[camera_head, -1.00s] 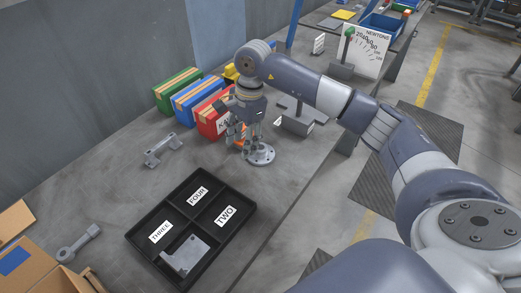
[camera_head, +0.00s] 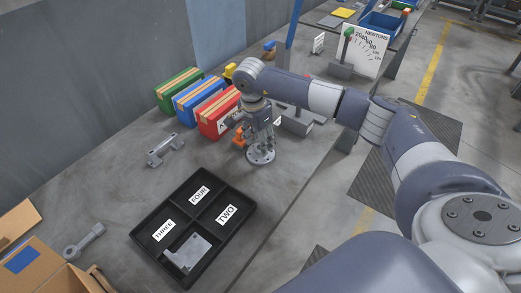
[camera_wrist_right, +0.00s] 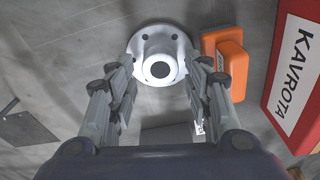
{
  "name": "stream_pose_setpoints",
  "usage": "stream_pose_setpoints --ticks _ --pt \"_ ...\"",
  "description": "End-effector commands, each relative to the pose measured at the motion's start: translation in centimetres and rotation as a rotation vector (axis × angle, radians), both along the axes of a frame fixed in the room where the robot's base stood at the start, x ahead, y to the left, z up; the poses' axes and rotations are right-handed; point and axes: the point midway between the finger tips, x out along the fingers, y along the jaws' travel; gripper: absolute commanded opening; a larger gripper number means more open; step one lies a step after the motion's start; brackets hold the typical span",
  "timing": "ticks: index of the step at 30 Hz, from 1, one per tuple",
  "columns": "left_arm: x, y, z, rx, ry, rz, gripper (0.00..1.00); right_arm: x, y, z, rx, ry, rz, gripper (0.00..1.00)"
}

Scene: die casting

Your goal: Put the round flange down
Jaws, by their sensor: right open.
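The round flange (camera_head: 261,155) is a pale grey metal disc with bolt holes and a raised hub. It rests flat on the bench, beyond the tray. In the right wrist view the flange (camera_wrist_right: 158,62) lies at the top middle, with its hub facing the camera. My right gripper (camera_head: 259,143) is directly above the flange. Its fingers (camera_wrist_right: 158,70) are apart on either side of the hub, with visible gaps between them and the hub. My left gripper is not in view.
A black tray (camera_head: 190,203) with labelled compartments holds a grey plate (camera_head: 188,252). An orange part (camera_wrist_right: 226,60) sits close beside the flange. Red (camera_head: 219,112), blue and green boxes stand behind. A grey bracket (camera_head: 164,149) and a rod (camera_head: 85,240) lie on the bench.

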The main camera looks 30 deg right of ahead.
Motion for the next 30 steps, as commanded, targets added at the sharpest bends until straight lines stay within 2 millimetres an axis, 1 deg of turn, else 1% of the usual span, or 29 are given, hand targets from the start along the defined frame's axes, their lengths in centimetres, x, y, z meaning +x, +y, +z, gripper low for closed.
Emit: stream_pose_setpoints --ticks 1,3,6,13,19,30 --pt "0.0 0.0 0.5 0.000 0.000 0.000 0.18 -0.1 -0.2 -0.6 -0.001 0.004 -0.001 0.46" --pt "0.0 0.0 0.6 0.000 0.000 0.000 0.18 0.0 -0.2 -1.5 0.001 0.002 -0.001 0.46" --pt "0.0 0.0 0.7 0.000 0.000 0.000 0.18 0.1 -0.3 -2.3 0.000 0.000 -0.001 0.46" --pt "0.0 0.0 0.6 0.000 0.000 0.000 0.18 0.1 -0.3 -2.4 0.000 -0.001 0.000 0.46" --pt "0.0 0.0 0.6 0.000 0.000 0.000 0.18 0.1 -0.3 -2.4 0.000 -0.001 -0.001 0.01" --pt "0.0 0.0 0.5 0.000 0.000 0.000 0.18 0.2 -0.3 -2.1 0.001 -0.005 -0.001 0.00"
